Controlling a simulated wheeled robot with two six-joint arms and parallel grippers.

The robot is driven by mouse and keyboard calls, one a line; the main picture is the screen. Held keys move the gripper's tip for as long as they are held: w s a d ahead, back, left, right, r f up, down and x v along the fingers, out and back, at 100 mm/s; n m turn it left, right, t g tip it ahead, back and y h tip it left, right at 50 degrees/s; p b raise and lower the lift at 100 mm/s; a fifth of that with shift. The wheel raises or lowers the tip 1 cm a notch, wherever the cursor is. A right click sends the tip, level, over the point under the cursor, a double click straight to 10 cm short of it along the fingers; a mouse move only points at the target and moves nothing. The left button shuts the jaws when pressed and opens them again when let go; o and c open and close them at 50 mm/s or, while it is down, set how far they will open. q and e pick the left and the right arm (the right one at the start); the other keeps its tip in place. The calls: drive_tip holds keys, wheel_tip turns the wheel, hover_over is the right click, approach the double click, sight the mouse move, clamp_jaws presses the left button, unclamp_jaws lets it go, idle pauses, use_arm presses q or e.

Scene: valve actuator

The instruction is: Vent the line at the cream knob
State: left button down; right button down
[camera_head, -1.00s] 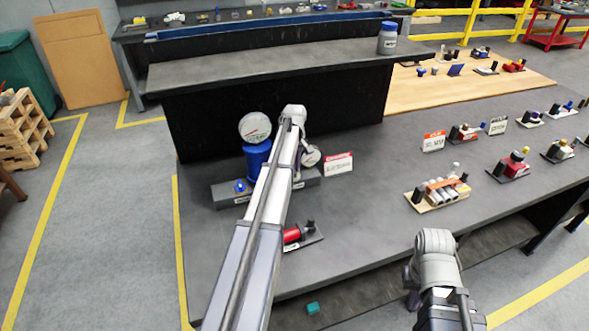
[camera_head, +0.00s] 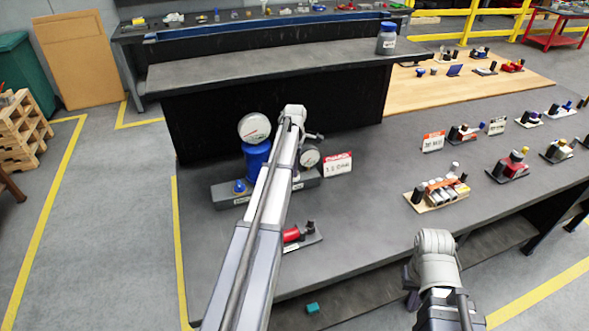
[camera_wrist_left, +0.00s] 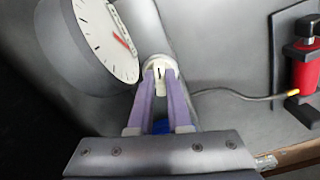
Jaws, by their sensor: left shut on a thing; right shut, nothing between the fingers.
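The cream knob (camera_wrist_left: 160,68) shows in the left wrist view, between my left gripper's purple fingertips (camera_wrist_left: 160,80). The fingers are shut on it. It carries a dark mark and a pale tab below. In the head view the knob is hidden behind my left arm, whose wrist is above the grey valve base (camera_head: 227,194). A large round gauge (camera_head: 254,128) with a red needle stands left of the wrist; it also shows in the left wrist view (camera_wrist_left: 107,40). My right gripper (camera_head: 411,291) is low at the front, empty and shut.
A blue cylinder (camera_head: 257,158) stands under the large gauge. A smaller gauge (camera_head: 308,158) and a red-topped sign (camera_head: 338,165) stand right of my arm. A red cylinder unit (camera_head: 292,235) lies nearer.

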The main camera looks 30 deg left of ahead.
use_arm(q)
drive_tip(key=shift+n, duration=1.3)
drive_tip(key=c, duration=0.9)
unclamp_jaws()
drive_tip(key=shift+o, duration=0.2)
drive_tip(key=shift+r, duration=0.1)
wheel_tip(320, 180, up, 8)
drive_tip(key=p, duration=0.8)
drive_tip(key=shift+f, duration=0.2)
